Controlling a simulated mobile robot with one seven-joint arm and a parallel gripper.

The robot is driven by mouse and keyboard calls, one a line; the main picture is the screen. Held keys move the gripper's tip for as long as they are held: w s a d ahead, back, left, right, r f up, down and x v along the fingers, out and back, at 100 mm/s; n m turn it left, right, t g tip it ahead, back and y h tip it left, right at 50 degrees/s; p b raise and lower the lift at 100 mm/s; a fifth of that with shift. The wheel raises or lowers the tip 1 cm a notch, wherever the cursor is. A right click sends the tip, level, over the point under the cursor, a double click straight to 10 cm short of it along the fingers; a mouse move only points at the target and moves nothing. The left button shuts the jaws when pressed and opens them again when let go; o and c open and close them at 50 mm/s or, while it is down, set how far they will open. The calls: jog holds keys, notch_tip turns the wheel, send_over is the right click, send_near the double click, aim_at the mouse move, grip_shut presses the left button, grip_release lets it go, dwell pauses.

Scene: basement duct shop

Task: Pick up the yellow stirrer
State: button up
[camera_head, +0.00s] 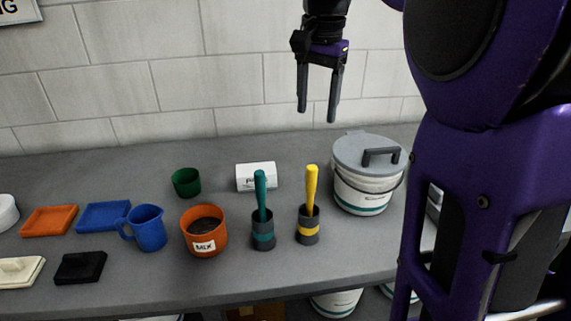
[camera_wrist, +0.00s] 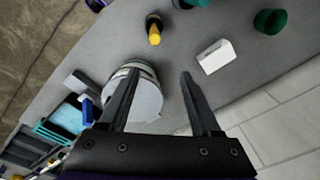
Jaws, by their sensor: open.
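The yellow stirrer (camera_head: 311,188) stands upright in a small dark grey cup with a yellow band (camera_head: 308,226) on the counter. It also shows in the wrist view (camera_wrist: 154,36), end-on near the top. A teal stirrer (camera_head: 261,194) stands in a similar cup with a teal band (camera_head: 263,232) just left of it. My gripper (camera_head: 318,110) is open and empty, high above the back of the counter, pointing down. In the wrist view its two fingers (camera_wrist: 157,82) are spread apart, with the yellow stirrer beyond them.
A lidded white bucket (camera_head: 358,195) stands close right of the yellow stirrer. A white labelled block (camera_head: 257,176) and green cup (camera_head: 186,182) lie behind. An orange pot (camera_head: 203,243), blue jug (camera_head: 146,228) and trays (camera_head: 50,221) fill the left. A tiled wall (camera_head: 180,85) backs the counter (camera_head: 200,279).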

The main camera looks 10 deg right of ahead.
jog(key=g+b, duration=0.1)
jog(key=b, duration=0.1)
send_near(311, 181)
jog(key=f, duration=0.2)
jog(key=w+f, duration=0.1)
jog(key=f, duration=0.2)
jog(key=shift+w+a+f, duration=0.15)
jog(key=shift+w+f, duration=0.1)
jog(key=shift+f, duration=0.05)
jog(key=shift+s+d+f+b, duration=0.15)
jog(key=shift+f+b, duration=0.1)
jog(key=shift+f, duration=1.15)
jog(key=shift+d+f+b, duration=0.15)
jog(key=shift+f+b, duration=0.05)
jog(key=shift+f, duration=1.15)
grip_shut()
